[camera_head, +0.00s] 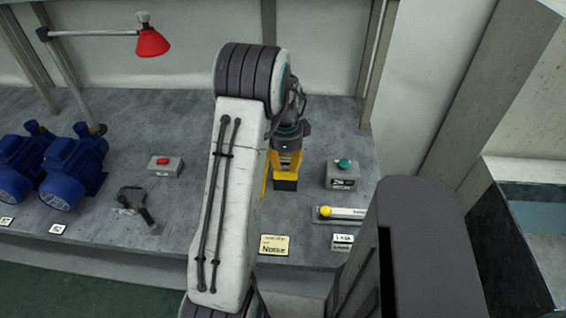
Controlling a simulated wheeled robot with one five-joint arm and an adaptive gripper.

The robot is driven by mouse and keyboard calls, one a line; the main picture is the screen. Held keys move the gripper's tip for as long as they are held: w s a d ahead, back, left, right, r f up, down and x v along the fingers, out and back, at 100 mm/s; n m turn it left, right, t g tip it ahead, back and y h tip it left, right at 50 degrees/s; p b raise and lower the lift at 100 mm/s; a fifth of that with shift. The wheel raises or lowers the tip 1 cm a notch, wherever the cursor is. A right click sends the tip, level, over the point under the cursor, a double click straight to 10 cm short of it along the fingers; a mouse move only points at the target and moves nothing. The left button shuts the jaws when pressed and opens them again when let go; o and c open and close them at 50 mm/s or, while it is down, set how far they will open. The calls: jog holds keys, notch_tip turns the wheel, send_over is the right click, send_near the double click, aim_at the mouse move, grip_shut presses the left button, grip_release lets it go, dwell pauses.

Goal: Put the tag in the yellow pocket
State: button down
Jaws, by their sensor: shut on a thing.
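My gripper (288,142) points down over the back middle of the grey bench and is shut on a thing. The held piece is too small and hidden to make out clearly; no tag shows plainly elsewhere. A yellow form with a dark block at its foot, apparently the yellow pocket (284,163), shows directly below my gripper.
A red-button box (165,166), a black clamp-like tool (134,201), a green-button box (342,173) and a yellow-knobbed bar (340,213) are on the bench. A note card (274,245) lies at the front.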

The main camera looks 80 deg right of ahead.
jog(key=shift+f, duration=0.15)
jog(key=c, duration=1.1)
grip_release()
jog(key=shift+o, duration=0.2)
